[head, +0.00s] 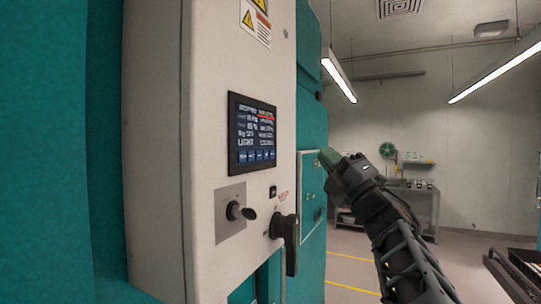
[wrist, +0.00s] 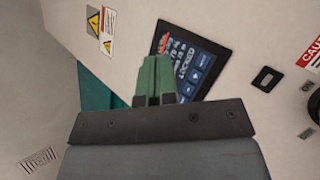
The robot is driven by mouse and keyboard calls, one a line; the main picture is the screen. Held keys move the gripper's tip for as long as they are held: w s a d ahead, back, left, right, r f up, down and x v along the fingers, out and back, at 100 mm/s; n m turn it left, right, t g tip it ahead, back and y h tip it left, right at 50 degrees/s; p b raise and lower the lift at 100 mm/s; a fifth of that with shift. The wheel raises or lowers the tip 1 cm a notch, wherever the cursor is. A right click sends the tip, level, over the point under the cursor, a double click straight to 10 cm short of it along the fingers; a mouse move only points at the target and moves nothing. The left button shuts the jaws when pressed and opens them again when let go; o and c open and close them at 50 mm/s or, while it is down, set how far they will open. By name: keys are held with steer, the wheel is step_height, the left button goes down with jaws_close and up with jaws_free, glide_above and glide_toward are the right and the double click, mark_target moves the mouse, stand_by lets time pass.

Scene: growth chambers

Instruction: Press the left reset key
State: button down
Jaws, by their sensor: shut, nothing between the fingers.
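A dark display panel (head: 252,133) is set in the front of a pale control cabinet, with a row of small blue keys (head: 257,155) along its bottom. The key labels are too small to read, so I cannot tell which is the left reset key. My gripper (head: 328,156) has green fingers, shut and empty. In the head view it is to the right of the panel, apart from it; its fingers (wrist: 155,62) also show in the wrist view.
Below the panel are a small black switch (head: 273,191), a rotary knob on a metal plate (head: 231,212) and a protruding black handle (head: 288,242). Warning stickers (head: 257,22) are above. Teal chambers flank the cabinet. Open floor and a far bench (head: 410,205) lie to the right.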

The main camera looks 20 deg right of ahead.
mark_target(272, 154)
steer(key=shift+a, duration=0.1)
steer(key=w+a, duration=0.6)
steer(key=shift+w+p, duration=0.2)
steer(key=shift+p, duration=0.15)
steer(key=shift+w, duration=0.2)
stand_by(2.2)
steer(key=shift+w+a+b, duration=0.15)
steer(key=shift+a+b, duration=0.1)
steer(key=shift+b, duration=0.1)
steer(key=shift+w+a, duration=0.2)
stand_by(0.6)
steer(key=shift+s+d, duration=0.1)
stand_by(0.3)
steer(key=shift+s+d+b, duration=0.4)
steer(key=shift+s+b, duration=0.05)
steer(key=shift+b, duration=0.1)
steer(key=shift+d, duration=0.1)
